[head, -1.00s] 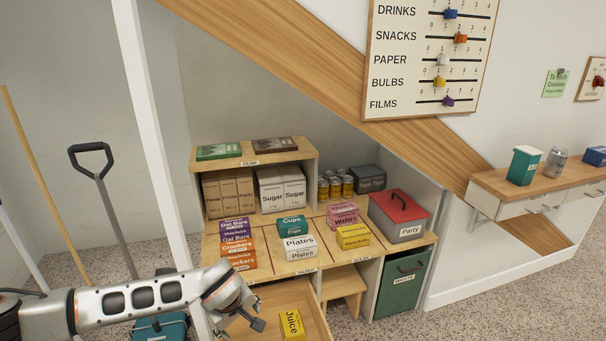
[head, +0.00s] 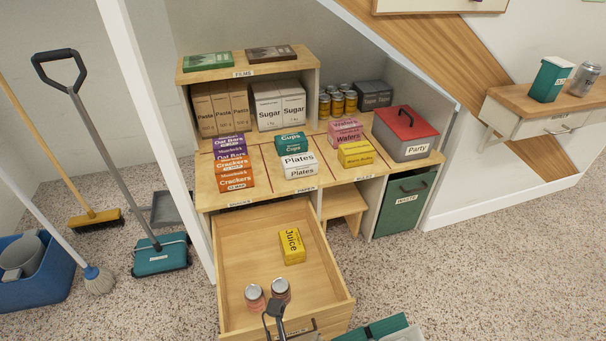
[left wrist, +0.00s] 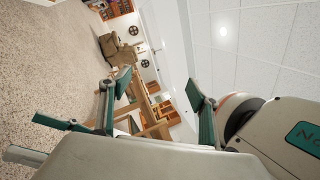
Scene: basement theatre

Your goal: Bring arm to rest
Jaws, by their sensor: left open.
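My left gripper (head: 275,314) shows only in part as a dark, jointed shape at the bottom of the head view. It overlaps the front of the open drawer (head: 233,270); whether it touches is unclear. In the left wrist view my left gripper (left wrist: 162,92) has its two teal-padded fingers spread apart, with nothing between them. That view is turned on its side and faces an open room with ceiling tiles and carpet. The left forearm is out of the head view. My right gripper is not in view.
The drawer holds a yellow juice box (head: 292,246) and two cans (head: 267,292). Teal and grey parts (head: 372,329) at the bottom edge are cut off and unclear. A broom and shovel-handled tool (head: 100,165) stand left. Carpet (head: 480,270) at right is clear.

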